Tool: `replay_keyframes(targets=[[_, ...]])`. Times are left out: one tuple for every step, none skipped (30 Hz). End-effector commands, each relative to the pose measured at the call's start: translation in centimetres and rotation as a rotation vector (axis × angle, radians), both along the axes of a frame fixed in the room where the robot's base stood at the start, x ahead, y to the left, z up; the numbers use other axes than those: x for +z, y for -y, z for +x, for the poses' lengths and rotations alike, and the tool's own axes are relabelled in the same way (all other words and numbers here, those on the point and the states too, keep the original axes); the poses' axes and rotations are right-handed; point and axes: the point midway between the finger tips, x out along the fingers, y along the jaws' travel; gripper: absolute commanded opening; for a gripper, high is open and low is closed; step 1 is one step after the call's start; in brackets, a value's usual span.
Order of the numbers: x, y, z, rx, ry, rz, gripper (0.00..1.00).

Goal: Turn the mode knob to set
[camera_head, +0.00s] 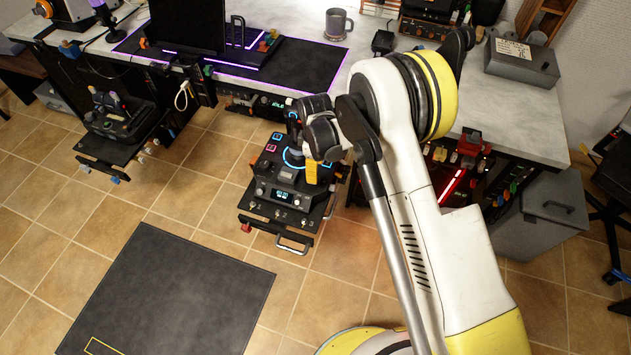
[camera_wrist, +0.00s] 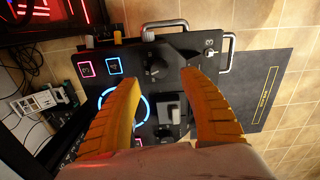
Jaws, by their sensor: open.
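The control panel (camera_head: 262,212) is a dark box that juts out from under the desk, with a lit display, small knobs and switches. In the wrist view, a black knob (camera_wrist: 157,68) stands on the panel (camera_wrist: 200,42), just beyond and between my fingertips. I cannot read its label or tell whether it is the mode knob. My gripper (camera_wrist: 160,76) is open, with yellow fingers on either side and nothing between them. In the head view my gripper (camera_head: 314,170) hangs over the panel's right side and hides part of it. Contact with the knob cannot be told.
A glowing blue ring (camera_wrist: 147,106), pink and blue lit squares and a pale block (camera_wrist: 172,109) are close to the fingers. A silver handle (camera_head: 294,244) sticks out at the panel's front. Another control box (camera_head: 120,125) is at left. A dark mat (camera_head: 165,290) lies on open floor.

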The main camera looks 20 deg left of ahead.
Motion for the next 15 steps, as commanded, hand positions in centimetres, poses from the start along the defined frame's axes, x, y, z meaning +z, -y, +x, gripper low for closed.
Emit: replay_keyframes(targets=[[-1.5,0.0,0.0,-0.001,0.0,0.0,0.51],[-2.1,0.0,0.0,-0.001,0.0,0.0,0.51],[-2.9,0.0,0.0,-0.001,0.0,0.0,0.51],[-3.4,0.0,0.0,-0.001,0.0,0.0,0.51],[-3.9,0.0,0.0,-0.001,0.0,0.0,0.51],[-4.5,0.0,0.0,-0.001,0.001,0.0,0.51],[-4.9,0.0,0.0,-0.001,0.001,0.0,0.51],[-5.2,0.0,0.0,-0.002,0.001,0.0,0.51],[-5.6,0.0,0.0,-0.002,0.001,0.0,0.51],[-5.8,0.0,0.0,-0.002,0.001,0.0,0.51],[-6.0,0.0,0.0,-0.002,0.001,0.0,0.51],[-6.2,0.0,0.0,-0.002,0.001,0.0,0.51],[-6.3,0.0,0.0,-0.002,0.001,0.0,0.51],[-6.3,0.0,0.0,-0.002,0.001,0.0,0.51],[-6.4,0.0,0.0,-0.002,0.001,0.0,0.51]])
